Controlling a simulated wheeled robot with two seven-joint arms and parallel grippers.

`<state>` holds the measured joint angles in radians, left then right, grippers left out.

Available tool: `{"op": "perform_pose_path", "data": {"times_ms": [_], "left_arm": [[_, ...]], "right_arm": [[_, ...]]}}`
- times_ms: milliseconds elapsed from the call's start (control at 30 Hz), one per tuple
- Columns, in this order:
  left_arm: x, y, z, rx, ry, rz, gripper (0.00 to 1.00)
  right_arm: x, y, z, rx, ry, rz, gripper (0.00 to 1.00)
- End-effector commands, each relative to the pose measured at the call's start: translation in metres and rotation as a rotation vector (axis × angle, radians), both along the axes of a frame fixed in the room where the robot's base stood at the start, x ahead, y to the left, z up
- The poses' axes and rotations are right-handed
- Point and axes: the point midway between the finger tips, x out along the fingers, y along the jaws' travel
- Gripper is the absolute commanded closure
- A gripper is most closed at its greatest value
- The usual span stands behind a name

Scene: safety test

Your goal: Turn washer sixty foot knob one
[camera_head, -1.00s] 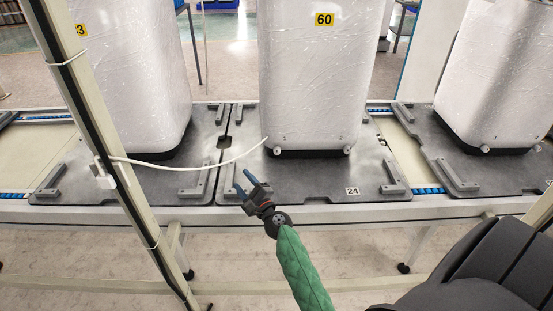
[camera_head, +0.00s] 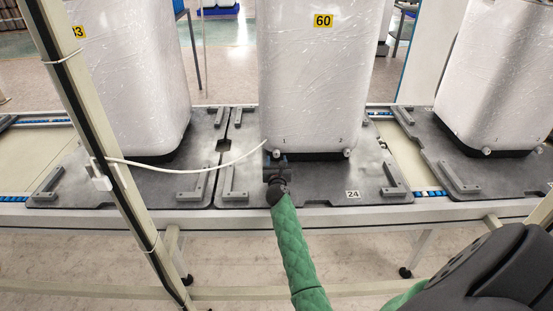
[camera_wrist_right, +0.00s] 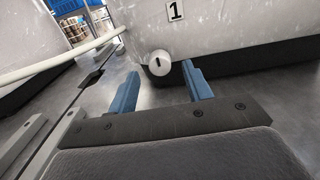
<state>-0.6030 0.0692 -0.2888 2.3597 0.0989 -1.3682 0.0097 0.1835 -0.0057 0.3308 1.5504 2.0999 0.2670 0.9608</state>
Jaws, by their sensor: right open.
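The washer labelled 60 (camera_head: 314,80) stands wrapped in clear film on a dark grey pallet plate (camera_head: 320,188). Its foot knob one (camera_head: 277,153) is a small white round knob at the lower left corner, under the digit 1. In the right wrist view the knob (camera_wrist_right: 160,63) shows a dark slot and lies just beyond and between the two blue fingertips. My right gripper (camera_head: 276,160) is open, low in front of the knob; the fingers (camera_wrist_right: 157,82) hold nothing. Foot knob two (camera_head: 347,153) is at the lower right corner. My left gripper is not in view.
A white hose (camera_head: 190,170) runs from a beige post (camera_head: 95,120) to near the washer's lower left corner, left of my gripper. Other wrapped washers stand left (camera_head: 130,80) and right (camera_head: 495,80). Raised grey brackets (camera_head: 397,181) edge the plates.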

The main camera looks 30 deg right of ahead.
Motion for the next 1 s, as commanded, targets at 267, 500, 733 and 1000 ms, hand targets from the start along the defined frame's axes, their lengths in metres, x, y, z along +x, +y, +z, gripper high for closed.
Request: {"op": "perform_pose_path", "data": {"times_ms": [267, 500, 733, 1000], "left_arm": [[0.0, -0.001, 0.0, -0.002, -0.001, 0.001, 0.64], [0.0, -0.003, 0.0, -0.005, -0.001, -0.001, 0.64], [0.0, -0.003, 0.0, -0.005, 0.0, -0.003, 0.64], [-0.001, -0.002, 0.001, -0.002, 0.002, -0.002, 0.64]], "right_arm": [[0.018, -0.011, 0.0, -0.001, -0.001, 0.001, 0.5], [0.02, -0.012, 0.0, -0.001, 0.0, 0.001, 0.5], [0.019, -0.012, 0.0, -0.001, 0.0, 0.001, 0.82], [0.019, -0.012, 0.0, -0.008, 0.005, 0.001, 0.95]]}}
